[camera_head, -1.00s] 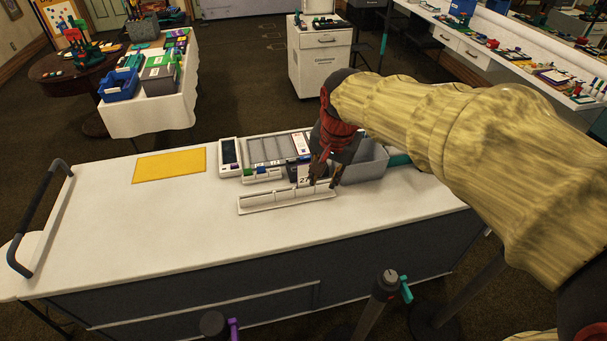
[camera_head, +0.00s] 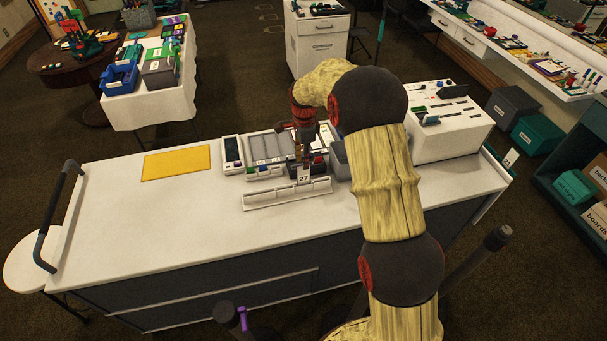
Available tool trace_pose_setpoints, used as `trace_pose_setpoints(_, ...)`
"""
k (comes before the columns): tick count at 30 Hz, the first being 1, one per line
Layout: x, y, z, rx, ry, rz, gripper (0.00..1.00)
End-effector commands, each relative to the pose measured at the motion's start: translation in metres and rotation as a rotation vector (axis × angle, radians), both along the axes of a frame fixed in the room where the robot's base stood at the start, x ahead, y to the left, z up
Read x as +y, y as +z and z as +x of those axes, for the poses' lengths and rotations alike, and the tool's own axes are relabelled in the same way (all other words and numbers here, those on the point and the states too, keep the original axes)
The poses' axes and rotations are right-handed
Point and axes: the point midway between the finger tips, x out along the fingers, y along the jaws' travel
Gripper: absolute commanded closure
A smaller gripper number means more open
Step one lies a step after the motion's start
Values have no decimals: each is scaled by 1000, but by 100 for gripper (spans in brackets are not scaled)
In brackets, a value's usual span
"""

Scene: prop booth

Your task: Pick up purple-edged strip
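My gripper (camera_head: 304,158) points down over the grey sectioned tray (camera_head: 262,148) on the white counter, just behind a small white card marked 27 (camera_head: 304,175). Its fingers are small and dark here, so I cannot tell whether they are open or shut, or whether they touch anything. A long white holder (camera_head: 285,194) lies in front of the tray. Small coloured pieces, green, blue and red, sit along the tray's front. I cannot make out a purple-edged strip among them; it may be hidden or too small to see.
A yellow mat (camera_head: 176,163) lies on the counter's left, with bare counter around it. A dark-screened device (camera_head: 232,151) stands left of the tray. A white box-like unit (camera_head: 447,122) stands at the right. A dark rail (camera_head: 54,212) edges the counter's left end.

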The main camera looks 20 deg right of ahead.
Motion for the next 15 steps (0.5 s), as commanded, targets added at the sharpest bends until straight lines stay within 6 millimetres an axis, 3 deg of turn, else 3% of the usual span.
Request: trace_pose_setpoints(15,0,-44,3,10,-30,0,76)
